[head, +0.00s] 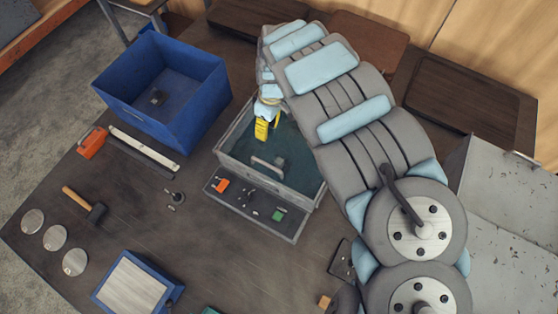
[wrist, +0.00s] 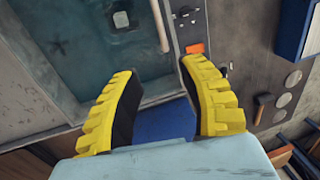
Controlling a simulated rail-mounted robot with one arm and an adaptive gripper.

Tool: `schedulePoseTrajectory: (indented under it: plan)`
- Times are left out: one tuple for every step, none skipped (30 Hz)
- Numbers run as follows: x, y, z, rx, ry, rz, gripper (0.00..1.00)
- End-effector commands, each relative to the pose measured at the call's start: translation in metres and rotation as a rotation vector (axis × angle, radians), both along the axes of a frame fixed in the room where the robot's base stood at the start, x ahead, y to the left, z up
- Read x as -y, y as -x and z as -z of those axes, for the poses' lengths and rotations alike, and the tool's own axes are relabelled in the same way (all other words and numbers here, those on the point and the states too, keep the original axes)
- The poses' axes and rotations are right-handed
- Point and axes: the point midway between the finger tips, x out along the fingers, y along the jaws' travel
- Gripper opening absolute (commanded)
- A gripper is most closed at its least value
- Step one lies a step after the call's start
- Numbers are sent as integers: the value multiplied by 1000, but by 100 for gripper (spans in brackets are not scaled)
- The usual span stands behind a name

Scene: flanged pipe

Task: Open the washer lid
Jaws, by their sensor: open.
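The washer (head: 226,160) is a grey box with a teal see-through lid (head: 290,160) lying flat over its opening. A pale bar handle (head: 267,167) is on the lid near the front panel. In the wrist view the lid (wrist: 85,50) is at upper left and its handle (wrist: 158,25) at top centre. My gripper (head: 262,128) is over the washer's back left part, apart from the handle. In the wrist view my gripper (wrist: 158,70) has its yellow fingers spread with nothing between them. My arm hides the washer's back right side.
The front panel (head: 245,205) has an orange button (head: 220,185) and a green one (head: 279,215). A blue bin (head: 160,90) stands left of the washer. A hammer (head: 85,204), several metal discs (head: 55,237) and a blue tray (head: 133,285) lie on the table.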

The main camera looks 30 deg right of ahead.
Motion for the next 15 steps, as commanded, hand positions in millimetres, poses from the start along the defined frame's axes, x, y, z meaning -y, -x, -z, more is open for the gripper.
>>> schedulePoseTrajectory:
  plan:
    - [3,6,-2,-16,3,-1,41]
    - [5,9,-2,-23,3,-1,41]
    - [5,11,-3,-29,3,-2,41]
    - [5,12,-2,-32,2,-3,41]
    - [5,13,-1,-33,2,-3,41]
    - [5,13,0,-34,1,-3,41]
    - [4,13,2,-33,0,-3,41]
    - [4,14,5,-33,0,-3,41]
    - [3,14,8,-33,0,-3,41]
    - [2,14,11,-32,-1,-2,41]
    - [2,14,14,-32,0,-2,41]
    - [1,14,18,-31,-1,-2,41]
    - [0,15,22,-31,-1,-2,41]
    - [0,15,25,-31,0,-2,41]
    - [-1,15,30,-30,0,-3,41]
